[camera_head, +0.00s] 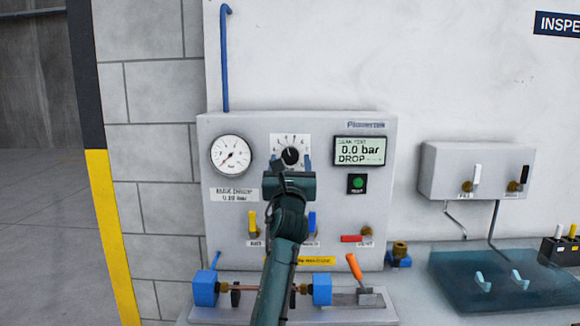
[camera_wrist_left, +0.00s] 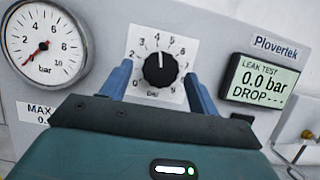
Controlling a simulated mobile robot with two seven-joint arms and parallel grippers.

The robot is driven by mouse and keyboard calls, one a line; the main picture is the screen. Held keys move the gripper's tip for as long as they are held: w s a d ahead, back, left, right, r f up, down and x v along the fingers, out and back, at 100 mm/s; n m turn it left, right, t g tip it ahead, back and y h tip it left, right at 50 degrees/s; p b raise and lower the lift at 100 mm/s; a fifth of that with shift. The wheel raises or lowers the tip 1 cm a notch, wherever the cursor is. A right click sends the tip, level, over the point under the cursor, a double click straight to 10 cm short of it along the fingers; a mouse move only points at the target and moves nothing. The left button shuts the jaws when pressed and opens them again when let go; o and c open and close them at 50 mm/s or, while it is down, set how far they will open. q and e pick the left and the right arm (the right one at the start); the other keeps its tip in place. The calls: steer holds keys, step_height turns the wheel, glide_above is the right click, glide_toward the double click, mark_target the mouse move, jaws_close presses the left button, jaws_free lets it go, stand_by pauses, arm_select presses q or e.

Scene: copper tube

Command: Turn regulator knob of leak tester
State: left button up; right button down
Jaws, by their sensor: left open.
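The black regulator knob (camera_head: 290,156) is on the grey leak tester panel (camera_head: 300,118), on a white scale plate with numbers. In the left wrist view the knob (camera_wrist_left: 160,70) has its white mark pointing up, near 4. My left gripper (camera_head: 290,163) is in front of and just below the knob. In the wrist view its blue fingers (camera_wrist_left: 158,82) are open, one on each side of the knob, with a gap visible on both sides. Whether the fingertips reach as far as the knob is unclear. My right gripper is not in view.
A pressure gauge (camera_head: 231,155) left of the knob reads near zero. The display (camera_head: 360,151) reads 0.0 bar DROP, above a green button (camera_head: 357,183). Yellow (camera_head: 252,222), blue (camera_head: 312,222) and red (camera_head: 352,239) valve levers sit lower. An orange-handled clamp (camera_head: 355,268) stands below.

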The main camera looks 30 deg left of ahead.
arm_select(q)
steer(key=shift+w+a+r, duration=0.1)
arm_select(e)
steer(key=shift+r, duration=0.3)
arm_select(q)
steer(key=shift+c, duration=0.3)
steer(key=c, duration=0.9)
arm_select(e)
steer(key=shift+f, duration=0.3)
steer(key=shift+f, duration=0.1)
